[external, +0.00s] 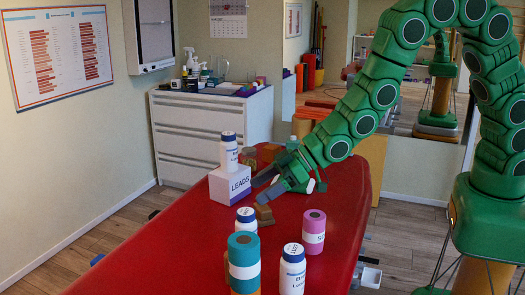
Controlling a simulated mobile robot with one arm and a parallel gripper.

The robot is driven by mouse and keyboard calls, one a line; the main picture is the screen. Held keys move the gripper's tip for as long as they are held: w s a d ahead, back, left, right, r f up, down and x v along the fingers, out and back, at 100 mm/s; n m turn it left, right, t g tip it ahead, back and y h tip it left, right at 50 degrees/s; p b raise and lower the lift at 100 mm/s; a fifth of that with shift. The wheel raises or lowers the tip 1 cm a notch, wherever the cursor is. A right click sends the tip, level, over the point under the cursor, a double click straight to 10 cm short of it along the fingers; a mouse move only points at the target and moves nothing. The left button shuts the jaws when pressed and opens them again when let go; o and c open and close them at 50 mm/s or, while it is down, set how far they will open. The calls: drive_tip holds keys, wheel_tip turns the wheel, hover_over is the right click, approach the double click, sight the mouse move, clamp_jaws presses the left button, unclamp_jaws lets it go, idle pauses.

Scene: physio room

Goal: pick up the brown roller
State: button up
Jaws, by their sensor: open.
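My green gripper (262,187) reaches down from the right over the red table, its fingers apart and nothing visible between them. A small brown object (264,214) lies on the table just below and in front of the fingertips; its shape is too small to be sure it is a roller. Another brown object (247,157) stands farther back, behind the white LEADS box. Part of the area behind the gripper is hidden by the hand.
On the red table (180,240), the white LEADS box (229,185) carries a white bottle (229,150) close left of my gripper. A pink roller (314,232), a teal roller (243,250) and white bottles (292,270) stand nearer the camera. A white drawer cabinet (208,135) stands behind.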

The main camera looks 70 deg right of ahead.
drive_tip(key=s+a+f+n+y, duration=0.1)
drive_tip(key=a+f+n+y, duration=0.2)
drive_tip(key=a, duration=0.7)
drive_tip(key=shift+m+t, duration=0.3)
drive_tip(key=shift+m, duration=0.5)
drive_tip(key=shift+s+d+f, duration=0.1)
drive_tip(key=shift+d+f, duration=0.05)
drive_tip(key=shift+f, duration=2.05)
drive_tip(key=shift+s+d+f, duration=0.1)
drive_tip(key=shift+f, duration=2.05)
hover_over(227, 284)
drive_tip(key=shift+w+d+f, duration=0.1)
drive_tip(key=shift+d+f, duration=0.05)
drive_tip(key=shift+f, duration=0.6)
drive_tip(key=shift+w+d+f, duration=0.1)
drive_tip(key=shift+d+f, duration=0.05)
drive_tip(key=shift+f, duration=0.55)
drive_tip(key=c, duration=1.1)
drive_tip(key=shift+o, duration=0.2)
drive_tip(key=shift+r, duration=0.1)
